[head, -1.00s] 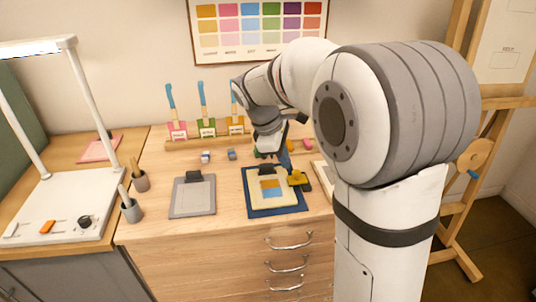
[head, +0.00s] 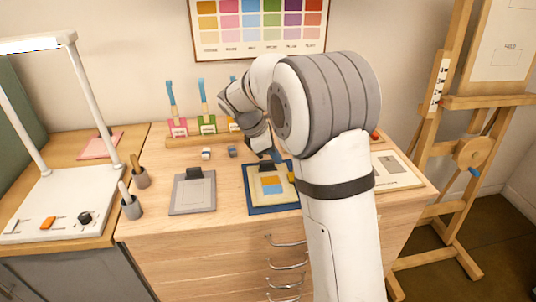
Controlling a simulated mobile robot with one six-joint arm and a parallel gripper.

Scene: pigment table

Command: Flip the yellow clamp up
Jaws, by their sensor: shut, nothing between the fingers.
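The yellow clamp (head: 291,177) shows only as a small sliver at the right side of the blue board (head: 256,207); my arm hides the rest, so its pose cannot be told. The board carries a cream sheet with orange and blue patches (head: 271,185) and a black clip (head: 268,167) at its top edge. My gripper (head: 268,152) is shut and empty, just behind the top edge of the board, apart from the visible part of the clamp. Its fingertips are small and hard to make out.
A grey board with a black clip (head: 192,193) lies to the left. Colored pots with blue-handled brushes (head: 207,125) stand in a rack behind. Two small blocks (head: 207,152) lie before the rack. A pale panel (head: 396,170) lies at right. A lamp (head: 60,190) stands far left.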

